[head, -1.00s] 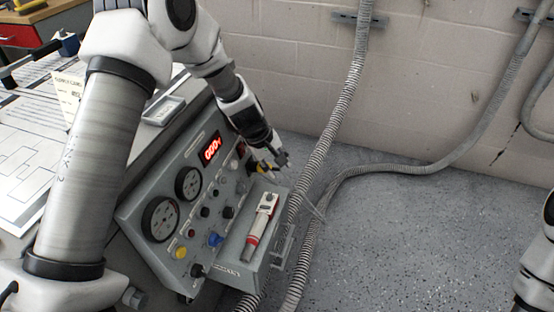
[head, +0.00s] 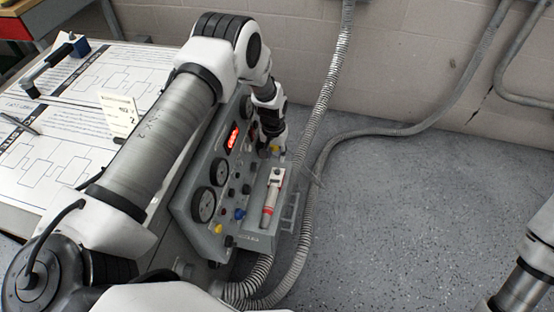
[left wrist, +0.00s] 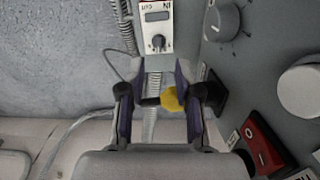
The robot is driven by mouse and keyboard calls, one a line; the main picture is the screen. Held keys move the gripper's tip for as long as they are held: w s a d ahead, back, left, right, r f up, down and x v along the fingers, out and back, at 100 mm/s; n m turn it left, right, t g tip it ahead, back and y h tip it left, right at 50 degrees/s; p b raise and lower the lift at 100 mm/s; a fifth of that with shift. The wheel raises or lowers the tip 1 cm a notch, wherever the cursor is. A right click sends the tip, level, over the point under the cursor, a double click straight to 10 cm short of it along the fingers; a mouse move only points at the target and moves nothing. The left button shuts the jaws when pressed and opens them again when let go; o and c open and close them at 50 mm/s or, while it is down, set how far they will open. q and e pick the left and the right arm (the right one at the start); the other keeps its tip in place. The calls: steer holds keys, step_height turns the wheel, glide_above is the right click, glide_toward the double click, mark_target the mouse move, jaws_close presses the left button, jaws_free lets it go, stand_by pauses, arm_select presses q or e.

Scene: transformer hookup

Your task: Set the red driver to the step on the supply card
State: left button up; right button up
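The red-banded driver (head: 270,205) lies in the grey tray (head: 259,236) on the front of the control panel, its pale end upward. A small white unit with a display and black dial (left wrist: 157,40) shows at the top of the left wrist view; I cannot tell if it is the driver's end. The card (head: 119,116) stands on the bench and a "2" is readable. My left gripper (head: 273,148) is at the panel's far end; its fingers (left wrist: 158,105) are apart, with a yellow-and-black part (left wrist: 172,98) between them. Contact is unclear. My right gripper is out of view.
The panel (head: 204,163) carries gauges, several knobs and a lit red display (head: 233,136). A red rocker (left wrist: 262,142) sits close by in the left wrist view. Ribbed conduits (head: 325,90) run beside the tray. The floor at the right is clear.

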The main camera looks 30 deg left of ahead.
mark_target(277, 171)
arm_select(q)
steer(key=f, duration=0.8)
steer(key=shift+w+d+b, duration=0.15)
steer(key=shift+d+b, duration=0.1)
steer(key=shift+b, duration=0.05)
steer(key=shift+r, duration=0.1)
jaws_close()
